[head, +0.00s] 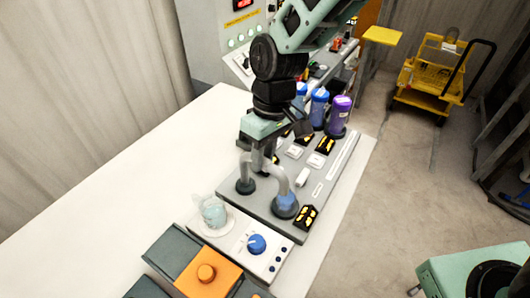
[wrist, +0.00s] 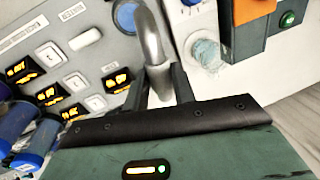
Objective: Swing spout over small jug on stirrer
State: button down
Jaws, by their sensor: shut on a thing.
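The spout (head: 281,172) is a grey curved pipe on the grey panel. In the head view its outer end comes down at a round blue fitting (head: 285,207). My gripper (head: 258,157) is shut on the spout, and the wrist view shows the pipe (wrist: 151,42) running between the two fingers (wrist: 161,85). The small jug (head: 213,212) is pale and translucent, and stands on the round plate of the stirrer (head: 232,250), a light box with a blue knob. The jug also shows in the wrist view (wrist: 207,53), to the right of the spout. The spout is apart from the jug.
An orange block with a round button (head: 207,275) sits beside the stirrer, at the front. Blue and purple bottles (head: 340,112) stand at the panel's back right. White switches and lit labels (head: 316,160) cover the panel. The white table (head: 120,180) is bare at left.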

jog(key=a+m+t+p, duration=0.3)
jog(key=a+m+p, duration=0.3)
jog(key=m, duration=1)
jog(key=shift+s+a+r+m+p, duration=0.15)
jog(key=shift+s+a+m+p, duration=0.2)
jog(key=shift+a, duration=0.55)
jog(key=c, duration=1.1)
grip_release()
jog(key=shift+c, duration=0.2)
notch_tip(320, 180, up, 17)
jog(key=s+d+b, duration=0.2)
jog(key=shift+d, duration=0.35)
